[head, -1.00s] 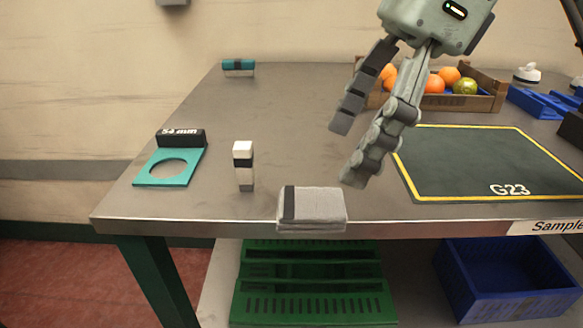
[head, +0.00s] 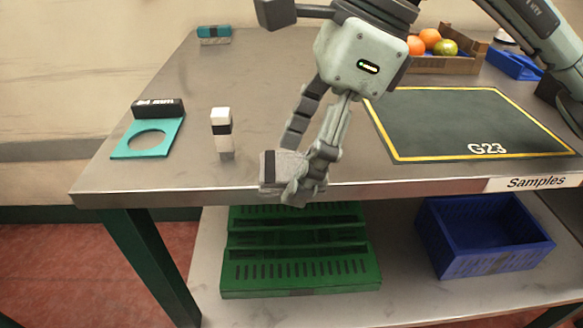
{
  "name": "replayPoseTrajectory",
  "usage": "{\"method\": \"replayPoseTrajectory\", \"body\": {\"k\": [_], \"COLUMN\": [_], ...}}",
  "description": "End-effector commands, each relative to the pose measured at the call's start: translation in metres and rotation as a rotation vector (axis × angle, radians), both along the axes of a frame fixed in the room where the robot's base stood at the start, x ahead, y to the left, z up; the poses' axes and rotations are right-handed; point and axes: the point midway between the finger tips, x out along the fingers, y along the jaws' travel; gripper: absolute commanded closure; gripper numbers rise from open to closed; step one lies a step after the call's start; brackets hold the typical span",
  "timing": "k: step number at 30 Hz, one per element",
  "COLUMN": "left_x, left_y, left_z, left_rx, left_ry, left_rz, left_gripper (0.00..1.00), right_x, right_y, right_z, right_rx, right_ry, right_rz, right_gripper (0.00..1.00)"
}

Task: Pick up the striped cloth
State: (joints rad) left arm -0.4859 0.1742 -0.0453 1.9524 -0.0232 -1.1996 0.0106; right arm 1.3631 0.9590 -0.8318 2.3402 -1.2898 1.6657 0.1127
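The striped cloth (head: 269,172) is a folded light grey block with a dark stripe near its left end. It lies at the table's front edge in the head view. My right gripper (head: 294,172) reaches down over it from above. Its fingers are apart, one at the cloth's far side and the other across its near right part. That finger hides part of the cloth. I cannot tell whether either finger touches it. My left gripper is out of view.
A white-and-black upright block (head: 222,137) and a teal ring gauge (head: 131,152) stand to the left on the table (head: 200,90). A dark mat (head: 470,120) and a fruit crate (head: 443,65) lie right. Green (head: 300,285) and blue (head: 440,268) crates are below.

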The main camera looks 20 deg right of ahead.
Motion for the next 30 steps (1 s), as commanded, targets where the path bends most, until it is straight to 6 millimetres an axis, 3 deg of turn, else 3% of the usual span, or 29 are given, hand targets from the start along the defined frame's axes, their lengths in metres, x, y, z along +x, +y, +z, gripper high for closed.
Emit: {"method": "replayPoseTrajectory", "body": {"k": [1,12,23,30], "left_x": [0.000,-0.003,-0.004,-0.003], "left_y": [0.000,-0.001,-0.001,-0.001], "left_z": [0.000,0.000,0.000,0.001], "left_rx": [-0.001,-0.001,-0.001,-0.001], "left_ry": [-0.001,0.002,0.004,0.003], "left_rz": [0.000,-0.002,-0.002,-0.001], "left_gripper": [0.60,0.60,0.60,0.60], "right_x": [0.000,0.000,0.001,0.001], "right_y": [0.000,0.000,0.000,0.001], "right_z": [0.000,0.001,0.008,0.046], "right_rx": [0.000,0.000,0.001,0.003], "right_ry": [0.000,0.000,-0.001,-0.005], "right_rz": [0.000,0.000,0.000,0.002], "right_gripper": [0.38,0.81,0.81,0.81]}}
